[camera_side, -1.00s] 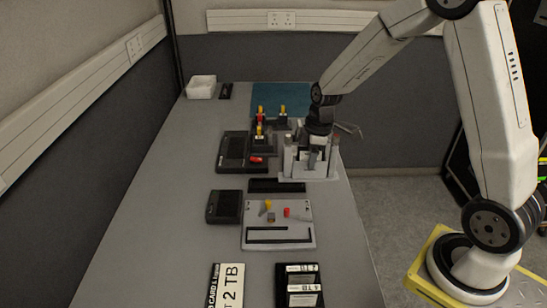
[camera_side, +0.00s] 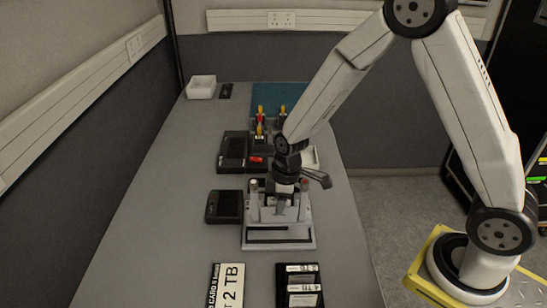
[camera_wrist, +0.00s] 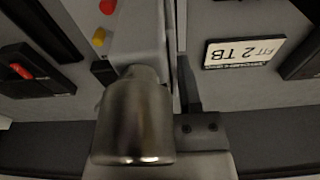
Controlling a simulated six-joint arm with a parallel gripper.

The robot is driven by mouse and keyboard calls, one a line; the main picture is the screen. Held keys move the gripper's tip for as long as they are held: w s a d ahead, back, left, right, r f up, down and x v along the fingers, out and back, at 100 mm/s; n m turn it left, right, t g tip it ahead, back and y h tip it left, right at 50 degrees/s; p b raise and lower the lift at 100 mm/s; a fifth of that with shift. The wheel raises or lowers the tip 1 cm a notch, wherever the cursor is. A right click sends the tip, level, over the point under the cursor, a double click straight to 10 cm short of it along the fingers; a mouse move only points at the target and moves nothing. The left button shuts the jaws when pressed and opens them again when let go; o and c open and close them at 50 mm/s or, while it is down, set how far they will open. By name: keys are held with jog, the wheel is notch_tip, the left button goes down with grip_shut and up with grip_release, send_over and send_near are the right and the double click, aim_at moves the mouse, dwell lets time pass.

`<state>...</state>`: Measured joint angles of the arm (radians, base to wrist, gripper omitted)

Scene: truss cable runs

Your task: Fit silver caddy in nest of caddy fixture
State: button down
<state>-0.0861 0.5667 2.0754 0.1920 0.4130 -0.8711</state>
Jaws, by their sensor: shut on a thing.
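My gripper (camera_side: 284,208) points down over the caddy fixture and is shut on the silver caddy (camera_side: 266,214). The caddy is a grey body with upright posts at its sides. The jaw tips are not clear there.
A black box (camera_side: 224,207) stands close left of the fixture. Behind are another black box (camera_side: 232,150), a pale empty tray (camera_side: 311,158) and upright yellow-topped pieces. A "2 TB" label card (camera_side: 228,286) and a black cartridge holder (camera_side: 299,272) lie in front. The table's left is clear.

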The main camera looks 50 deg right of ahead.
aim_at(280, 218)
jog(key=shift+f, duration=0.2)
jog(key=shift+f, duration=2)
jog(key=shift+f, duration=0.95)
dwell(0.8)
grip_release()
dwell(0.4)
jog(key=shift+r, duration=0.1)
jog(key=shift+r, duration=3.65)
